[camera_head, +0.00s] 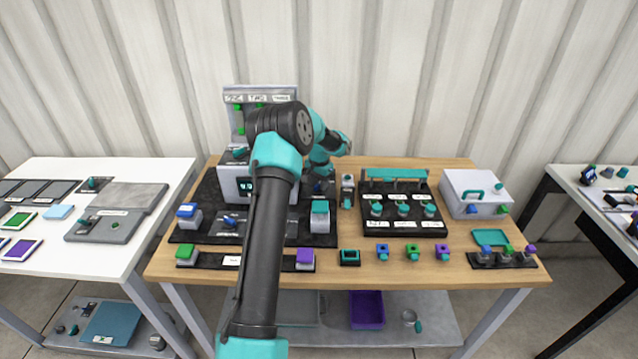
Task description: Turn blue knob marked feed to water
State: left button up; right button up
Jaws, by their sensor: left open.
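A small blue knob (230,221) sits on the dark board (208,234) at the left of the wooden table. A blue-topped grey block (188,215) stands at that board's left edge. The lettering is too small to read, so I cannot tell which blue part is marked feed. My left arm crosses the board and hides part of it. My left gripper (319,179) is open and points down over the board's back right part, apart from both blue parts. What lies right under its fingers is mostly hidden. My right gripper is not in view.
A black panel with several teal knobs (403,226) and a white box with a teal handle (474,194) are to the right. Small coloured blocks line the front edge. White side table (130,260) at left.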

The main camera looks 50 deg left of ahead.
aim_at(319, 183)
pick_arm(q)
jog(key=shift+r, duration=0.15)
notch_tip(319, 183, up, 17)
dwell(0.6)
dwell(0.4)
